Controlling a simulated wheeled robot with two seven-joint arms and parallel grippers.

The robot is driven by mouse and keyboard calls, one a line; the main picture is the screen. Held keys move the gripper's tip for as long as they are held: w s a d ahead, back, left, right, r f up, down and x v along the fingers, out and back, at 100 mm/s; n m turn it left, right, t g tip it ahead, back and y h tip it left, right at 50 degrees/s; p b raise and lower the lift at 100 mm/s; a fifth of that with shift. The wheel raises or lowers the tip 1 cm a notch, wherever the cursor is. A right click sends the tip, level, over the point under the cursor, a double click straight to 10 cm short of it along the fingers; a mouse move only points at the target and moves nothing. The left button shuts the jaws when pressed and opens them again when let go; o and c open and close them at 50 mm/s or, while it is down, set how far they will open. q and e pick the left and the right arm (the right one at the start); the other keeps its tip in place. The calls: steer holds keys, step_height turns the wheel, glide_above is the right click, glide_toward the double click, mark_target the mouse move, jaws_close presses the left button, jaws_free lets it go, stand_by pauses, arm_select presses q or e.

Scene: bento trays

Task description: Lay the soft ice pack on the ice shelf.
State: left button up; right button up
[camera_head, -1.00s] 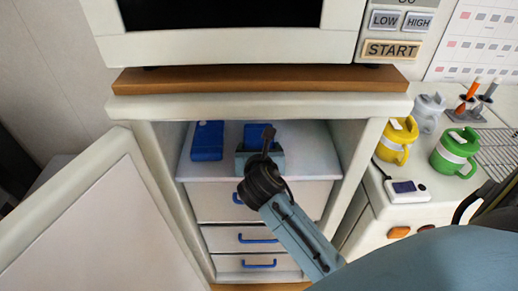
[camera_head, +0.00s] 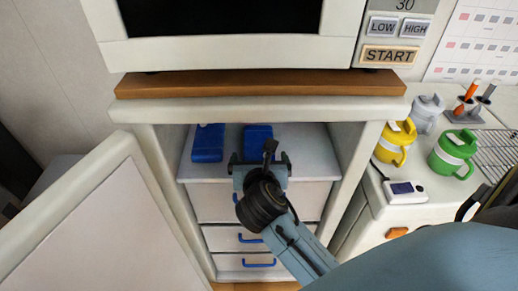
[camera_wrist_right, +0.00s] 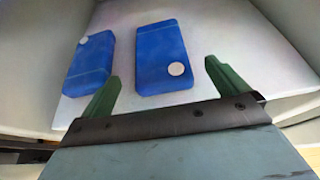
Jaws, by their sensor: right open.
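Two blue packs lie flat, side by side and apart, on the pale shelf (camera_head: 225,170) inside the open cabinet. The left pack (camera_head: 208,142) and the right pack (camera_head: 257,136) show in the head view; I cannot tell by look which is the soft one. In the right wrist view the left pack (camera_wrist_right: 89,62) and right pack (camera_wrist_right: 161,50) each carry a white round spot. My right gripper (camera_head: 259,159) is open and empty at the shelf's front, its fingers (camera_wrist_right: 162,75) on either side of the right pack's near end, apart from it. My left gripper is out of view.
The open cabinet door (camera_head: 80,220) stands at the left. Drawers with blue handles (camera_head: 258,263) are below the shelf, and a microwave (camera_head: 240,55) is above. Yellow (camera_head: 396,142) and green (camera_head: 453,152) jugs stand on the right counter.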

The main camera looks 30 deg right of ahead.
steer(key=v, duration=0.6)
steer(key=shift+p, duration=0.4)
steer(key=shift+s, duration=0.15)
steer(key=s+a+f+m+g+y, duration=0.1)
steer(key=s+f+m+g+y, duration=0.15)
steer(key=f, duration=0.85)
steer(key=s+a+f+m+g+y, duration=0.15)
steer(key=f+m, duration=0.25)
steer(key=f, duration=0.7)
steer(key=s+a+f+m+g+y, duration=0.1)
steer(key=s+a+f+m, duration=0.15)
steer(key=f, duration=0.85)
steer(key=s+d+f+m+g, duration=0.1)
steer(key=s+d+f+m, duration=0.1)
steer(key=s+f+m, duration=0.3)
steer(key=s+d+f+m+g+y, duration=0.1)
steer(key=s+f+m, duration=0.5)
steer(key=s, duration=0.7)
steer(key=s+d+f+m+g+y, duration=0.1)
steer(key=s+d+f+m+g, duration=0.2)
steer(key=s+f+m, duration=0.3)
steer(key=s+d+m, duration=0.1)
steer(key=s, duration=0.2)
steer(key=shift+s+f, duration=0.2)
steer(key=shift+s, duration=0.2)
steer(key=shift+a, duration=0.1)
